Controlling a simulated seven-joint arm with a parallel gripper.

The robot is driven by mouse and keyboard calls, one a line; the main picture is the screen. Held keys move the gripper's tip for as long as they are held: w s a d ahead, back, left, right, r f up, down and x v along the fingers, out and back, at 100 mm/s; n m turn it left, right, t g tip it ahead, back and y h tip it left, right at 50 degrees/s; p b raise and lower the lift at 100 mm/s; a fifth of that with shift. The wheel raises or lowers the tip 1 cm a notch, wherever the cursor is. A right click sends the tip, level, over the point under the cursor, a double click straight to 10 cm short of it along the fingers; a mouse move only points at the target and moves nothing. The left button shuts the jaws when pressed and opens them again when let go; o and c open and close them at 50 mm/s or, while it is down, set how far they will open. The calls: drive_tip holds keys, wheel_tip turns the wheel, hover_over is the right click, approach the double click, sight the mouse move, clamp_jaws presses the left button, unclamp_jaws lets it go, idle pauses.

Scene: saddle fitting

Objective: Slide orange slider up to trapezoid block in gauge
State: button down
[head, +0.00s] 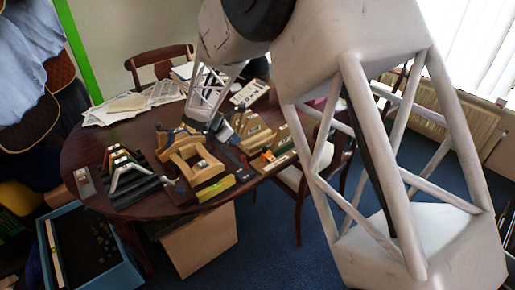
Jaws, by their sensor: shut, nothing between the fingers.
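The small orange slider (267,156) sits at the right side of the round table, on a light wooden piece that looks like the gauge (281,162). I cannot clearly make out the trapezoid block or how far the slider is from it. My gripper (238,147) reaches down over the middle of the table, to the left of the orange slider and apart from it in the picture. It looks shut and empty; its fingertips are small and dark against the clutter.
A wooden frame (188,163) and a yellow level (216,189) lie left of the gauge. A black ridged rack (133,188) holds angled pieces farther left. Papers (130,103) cover the back left of the table (88,150). A blue bin (122,274) stands below at left.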

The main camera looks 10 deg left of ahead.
drive_tip(key=shift+s+a+f+t, duration=0.15)
drive_tip(key=shift+s+a+t, duration=0.05)
drive_tip(key=shift+s+t, duration=0.15)
approach(264, 152)
drive_tip(key=f, duration=0.3)
drive_tip(key=shift+a+f, duration=0.25)
drive_tip(key=shift+w+d+f, duration=0.2)
drive_tip(key=shift+w+d, duration=0.4)
drive_tip(key=shift+d, duration=0.2)
drive_tip(key=shift+w+d+f, duration=0.2)
drive_tip(key=shift+w+d, duration=0.35)
drive_tip(key=shift+d, duration=0.25)
